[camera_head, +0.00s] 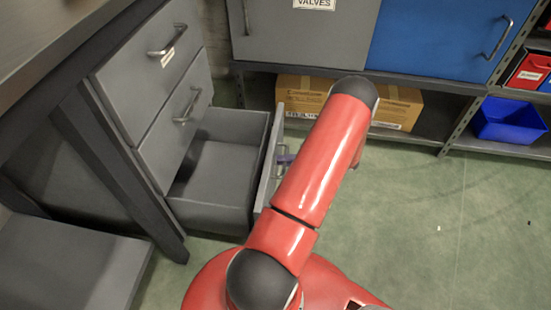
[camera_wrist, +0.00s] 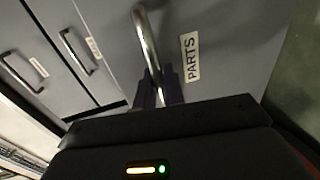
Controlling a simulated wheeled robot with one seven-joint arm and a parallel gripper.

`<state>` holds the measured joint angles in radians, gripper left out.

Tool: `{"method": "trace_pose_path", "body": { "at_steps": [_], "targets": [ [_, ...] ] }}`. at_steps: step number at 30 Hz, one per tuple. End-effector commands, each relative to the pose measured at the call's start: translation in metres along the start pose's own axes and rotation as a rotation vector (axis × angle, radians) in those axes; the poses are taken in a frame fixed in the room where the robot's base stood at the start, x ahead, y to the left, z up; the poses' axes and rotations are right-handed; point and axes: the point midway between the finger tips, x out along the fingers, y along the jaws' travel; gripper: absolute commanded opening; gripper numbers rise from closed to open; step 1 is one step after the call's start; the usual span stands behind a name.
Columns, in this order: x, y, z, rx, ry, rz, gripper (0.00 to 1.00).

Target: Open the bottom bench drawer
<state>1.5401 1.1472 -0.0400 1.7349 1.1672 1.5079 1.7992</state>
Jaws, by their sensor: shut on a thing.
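The bottom bench drawer (camera_head: 215,172) is pulled well out of the grey bench in the head view, and its empty inside shows. Its front panel (camera_head: 268,165) is partly hidden behind my red arm. In the wrist view the front (camera_wrist: 235,50) carries a PARTS label, and a metal bar handle (camera_wrist: 147,42) stands out from it. My gripper (camera_wrist: 159,92) is shut on this handle near its lower end in the wrist view. In the head view only a small purple part of my gripper (camera_head: 286,158) shows beside the drawer front.
Two closed drawers (camera_head: 150,70) with bar handles sit above the open one. A shelf behind holds cardboard boxes (camera_head: 303,90) and a blue bin (camera_head: 508,120), below grey and blue cabinet doors (camera_head: 440,35). The green floor (camera_head: 430,210) at the right is clear.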

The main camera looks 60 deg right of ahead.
Motion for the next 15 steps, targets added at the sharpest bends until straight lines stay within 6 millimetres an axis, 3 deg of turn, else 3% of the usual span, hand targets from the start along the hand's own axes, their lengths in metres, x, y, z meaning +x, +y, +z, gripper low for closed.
{"method": "trace_pose_path", "body": {
  "at_steps": [10,11,12,15],
  "targets": [
    [-0.0013,-0.001,-0.0004,0.001,0.001,-0.001,0.0],
    [-0.0012,-0.001,-0.0004,0.001,0.001,-0.001,0.12],
    [-0.0012,-0.001,-0.0004,0.001,0.001,-0.001,0.16],
    [-0.0011,-0.0009,-0.0002,0.0,0.001,-0.001,0.16]
  ]
}}
